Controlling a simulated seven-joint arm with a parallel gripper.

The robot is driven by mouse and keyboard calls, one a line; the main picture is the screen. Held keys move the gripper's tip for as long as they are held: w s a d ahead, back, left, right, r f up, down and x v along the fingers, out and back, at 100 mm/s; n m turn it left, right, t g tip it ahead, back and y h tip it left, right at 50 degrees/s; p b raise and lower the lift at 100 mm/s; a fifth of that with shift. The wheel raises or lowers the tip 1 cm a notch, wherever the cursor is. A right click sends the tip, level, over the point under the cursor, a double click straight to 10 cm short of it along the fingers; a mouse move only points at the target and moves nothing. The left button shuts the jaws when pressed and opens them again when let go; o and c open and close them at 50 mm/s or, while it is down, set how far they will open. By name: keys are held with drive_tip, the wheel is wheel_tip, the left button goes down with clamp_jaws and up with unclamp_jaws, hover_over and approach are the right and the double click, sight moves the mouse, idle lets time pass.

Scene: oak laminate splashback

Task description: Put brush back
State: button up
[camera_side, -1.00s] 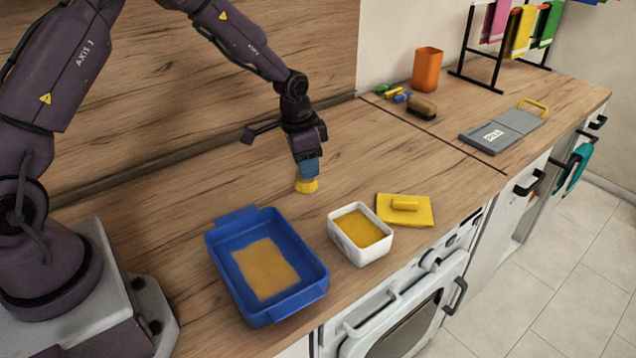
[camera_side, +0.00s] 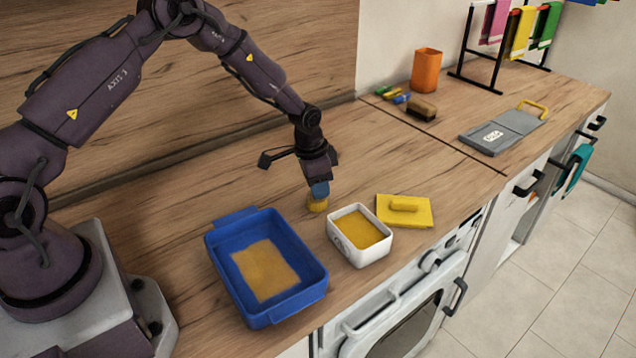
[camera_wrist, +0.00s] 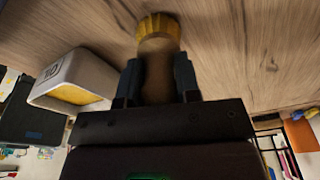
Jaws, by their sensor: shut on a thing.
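My gripper (camera_side: 319,188), with blue fingers, is shut on the brush (camera_side: 317,206). The brush points down above the counter, between the blue tray and the white tub; whether its tip touches the wood I cannot tell. In the wrist view the brush's brown handle (camera_wrist: 157,78) sits between the blue fingers (camera_wrist: 157,85), with yellow bristles at its far end. In the side view the fingers hide most of the handle. An orange cup (camera_side: 426,70) stands upright at the back right, far from my gripper.
A blue tray (camera_side: 222,262) and a white tub (camera_side: 352,252), both with yellow-brown contents, stand near the front edge. A yellow lid (camera_side: 420,216) lies beside the tub. A brown block brush (camera_side: 421,108), small coloured items and a grey board (camera_side: 490,140) lie to the right.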

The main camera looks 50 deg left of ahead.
drive_tip(key=o, duration=0.9)
wheel_tip(320, 180, up, 12)
drive_tip(key=s, duration=0.2)
wheel_tip(320, 180, up, 10)
drive_tip(key=t+y, duration=0.1)
hover_over(310, 196)
drive_tip(key=s+d, duration=0.3)
drive_tip(key=s, duration=0.2)
drive_tip(key=shift+s+d+r+n+t, duration=0.65)
drive_tip(key=shift+s+r, duration=0.9)
drive_tip(key=shift+s, duration=2.2)
drive_tip(key=shift+s+d+r+n+t, duration=0.35)
drive_tip(key=shift+s+d+r+n, duration=0.85)
drive_tip(key=shift+s, duration=2.55)
drive_tip(key=shift+s+d+r+n+t, duration=0.4)
drive_tip(key=shift+s+r, duration=1.5)
drive_tip(key=shift+s, duration=1.85)
